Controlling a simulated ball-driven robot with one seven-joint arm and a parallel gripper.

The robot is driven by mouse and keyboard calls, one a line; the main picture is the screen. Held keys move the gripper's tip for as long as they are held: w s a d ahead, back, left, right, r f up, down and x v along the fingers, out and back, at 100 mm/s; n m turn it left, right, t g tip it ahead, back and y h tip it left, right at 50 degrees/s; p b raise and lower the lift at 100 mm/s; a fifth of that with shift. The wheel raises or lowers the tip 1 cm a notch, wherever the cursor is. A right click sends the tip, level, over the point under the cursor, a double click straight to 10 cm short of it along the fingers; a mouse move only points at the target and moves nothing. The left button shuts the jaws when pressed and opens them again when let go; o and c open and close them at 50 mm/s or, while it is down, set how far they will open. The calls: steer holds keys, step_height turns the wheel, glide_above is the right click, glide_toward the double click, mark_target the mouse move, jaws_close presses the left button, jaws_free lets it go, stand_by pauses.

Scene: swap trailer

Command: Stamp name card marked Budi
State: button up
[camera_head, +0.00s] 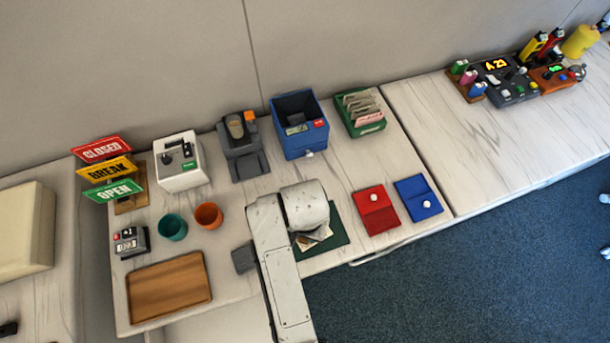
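No name card that I can read as Budi shows in the head view. A dark green mat (338,236) lies on the counter, partly under my arm. Small pale and brownish pieces (313,238), perhaps cards, show on it at the edge of my arm, with no legible name. A green holder (370,128) at the back contains several upright cards, also too small to read. A dark grey block (243,258) lies just left of my arm; I cannot tell whether it is a stamp or pad. My gripper is hidden behind my white arm over the mat.
A wooden tray (168,288), teal cup (172,227), orange cup (208,216) and small counter device (131,242) stand left. A white machine (180,163), grey machine (243,158) and blue box (301,130) line the back. Red (376,210) and blue (418,199) pouches lie right.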

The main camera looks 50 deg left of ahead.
steer(key=shift+f, duration=0.35)
steer(key=shift+s+d+f, duration=0.1)
steer(key=shift+f, duration=0.05)
stand_by(1.8)
step_height(320, 180, up, 5)
steer(key=p, duration=0.5)
steer(key=shift+r, duration=1.1)
